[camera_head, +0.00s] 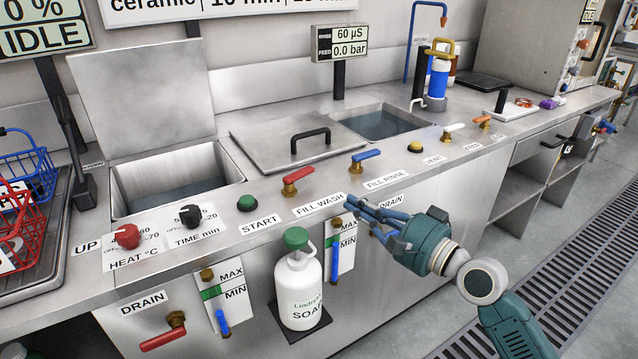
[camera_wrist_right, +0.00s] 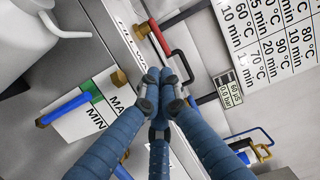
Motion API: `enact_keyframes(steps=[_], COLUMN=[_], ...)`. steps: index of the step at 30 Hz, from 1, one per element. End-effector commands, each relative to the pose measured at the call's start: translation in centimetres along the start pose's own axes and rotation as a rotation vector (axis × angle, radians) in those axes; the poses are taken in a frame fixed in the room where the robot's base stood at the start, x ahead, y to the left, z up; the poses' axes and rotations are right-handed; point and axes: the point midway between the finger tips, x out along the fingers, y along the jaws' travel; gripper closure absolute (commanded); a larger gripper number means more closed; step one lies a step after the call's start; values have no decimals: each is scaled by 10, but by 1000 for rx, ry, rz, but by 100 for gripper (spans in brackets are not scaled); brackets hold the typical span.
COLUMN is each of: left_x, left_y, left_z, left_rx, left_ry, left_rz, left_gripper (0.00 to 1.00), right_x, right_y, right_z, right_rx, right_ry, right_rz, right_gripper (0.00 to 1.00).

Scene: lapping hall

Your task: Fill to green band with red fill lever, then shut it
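The red fill lever (camera_head: 303,174) sits on a brass valve behind the FILL WASH label, its handle pointing right. It also shows in the right wrist view (camera_wrist_right: 157,36). My right gripper (camera_head: 352,203) is at the counter's front edge, right of and below the lever, apart from it. Its fingertips (camera_wrist_right: 158,80) are together with nothing visible between them. The left level gauge (camera_head: 230,273) has a green band; its blue column ends below the band. On the right gauge (camera_wrist_right: 80,112) the blue column reaches the green band. My left gripper is not in view.
A blue FILL RINSE lever (camera_head: 366,155) stands right of the red one. A red DRAIN lever (camera_head: 162,340) is low at left. The wash tank (camera_head: 180,180) is open; a lid with black handle (camera_head: 310,138) lies behind the levers.

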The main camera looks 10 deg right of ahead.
Motion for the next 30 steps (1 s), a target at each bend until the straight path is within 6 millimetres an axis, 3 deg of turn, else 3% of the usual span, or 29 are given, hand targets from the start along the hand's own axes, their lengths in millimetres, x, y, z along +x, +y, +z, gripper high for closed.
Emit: enact_keyframes(steps=[9, 15, 21, 30], left_x=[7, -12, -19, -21], left_y=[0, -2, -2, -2], left_z=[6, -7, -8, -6], left_rx=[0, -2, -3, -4], left_ry=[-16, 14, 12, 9], left_rz=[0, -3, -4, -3], left_gripper=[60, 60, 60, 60], right_x=[70, 103, 119, 121], right_y=[-1, 0, 0, 0], right_z=[0, 1, 1, 0], right_rx=[2, 0, 0, 0], right_ry=[-1, -1, -1, -1], right_rz=[-4, -1, 0, 1], right_gripper=[100, 100, 100, 100])
